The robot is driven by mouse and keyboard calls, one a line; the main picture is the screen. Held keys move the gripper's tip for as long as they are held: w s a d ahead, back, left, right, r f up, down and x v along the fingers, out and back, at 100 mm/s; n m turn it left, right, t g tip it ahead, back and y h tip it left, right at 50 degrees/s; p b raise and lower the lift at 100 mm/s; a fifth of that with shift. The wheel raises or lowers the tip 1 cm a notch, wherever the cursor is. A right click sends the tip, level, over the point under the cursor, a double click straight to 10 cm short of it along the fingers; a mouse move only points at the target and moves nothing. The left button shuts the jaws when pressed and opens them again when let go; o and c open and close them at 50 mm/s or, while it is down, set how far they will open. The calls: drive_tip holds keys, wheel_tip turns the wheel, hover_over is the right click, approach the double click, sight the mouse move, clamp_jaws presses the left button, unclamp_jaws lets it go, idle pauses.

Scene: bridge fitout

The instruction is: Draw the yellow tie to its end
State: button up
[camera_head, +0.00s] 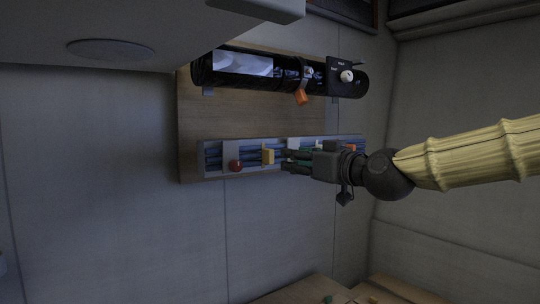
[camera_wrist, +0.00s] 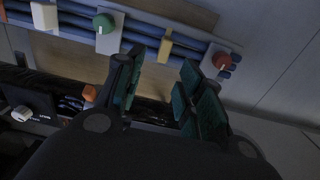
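The yellow tie (camera_head: 268,155) is a small upright yellow block on the bundle of blue cables in a grey tray on the wall panel. In the wrist view the yellow tie (camera_wrist: 166,46) lies just beyond and between my fingertips. My gripper (camera_head: 284,160) is to the right of the tie in the head view, pointing at the tray. In the wrist view my gripper (camera_wrist: 163,72) has its two green-padded fingers apart, with nothing between the pads. I cannot tell whether a fingertip touches the tie.
A red knob (camera_head: 235,165) sits left of the tie; a green knob (camera_wrist: 104,22) is on its other side. An orange piece (camera_head: 350,148) is farther along the tray. Above hangs a black cylinder (camera_head: 235,70) with an orange-tipped lever (camera_head: 301,97). The wall below is clear.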

sight(272, 155)
drive_tip(key=p+x, duration=0.1)
drive_tip(key=x, duration=0.4)
drive_tip(key=shift+a+f, duration=0.15)
drive_tip(key=shift+a, duration=0.05)
drive_tip(key=shift+w+a+p, duration=0.4)
drive_tip(key=shift+w+a, duration=0.05)
drive_tip(key=shift+a, duration=0.05)
drive_tip(key=shift+p+x, duration=0.5)
drive_tip(key=shift+x, duration=1.6)
clamp_jaws()
